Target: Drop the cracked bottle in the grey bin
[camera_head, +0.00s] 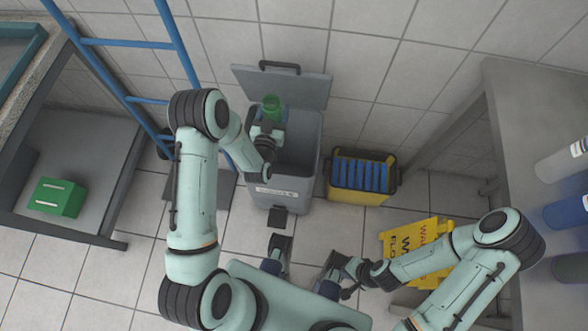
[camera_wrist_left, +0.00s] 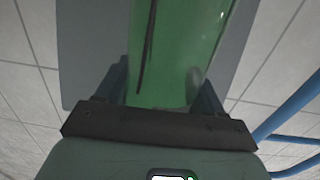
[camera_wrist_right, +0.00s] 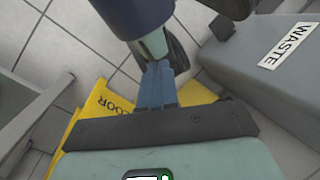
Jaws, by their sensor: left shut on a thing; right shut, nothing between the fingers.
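The cracked bottle (camera_head: 271,106) is green and clear, and shows above the open top of the grey bin, near its back edge. In the left wrist view the bottle (camera_wrist_left: 180,60) stands between the fingers, with a dark crack line down its side. My left gripper (camera_head: 269,122) is shut on it. The grey bin (camera_head: 300,205) has its lid (camera_head: 300,88) raised against the wall and a white label on its front. My right gripper (camera_wrist_right: 155,88) is shut and empty, low in front of my body; the bin (camera_wrist_right: 270,90) shows at right in that view.
A yellow bucket (camera_head: 357,196) with blue inside stands right of the bin. A yellow wet-floor sign (camera_head: 405,243) is near my right arm. A blue ladder (camera_head: 125,43) leans at left. A green box (camera_head: 57,197) sits on the left shelf. Bottles line the right bench.

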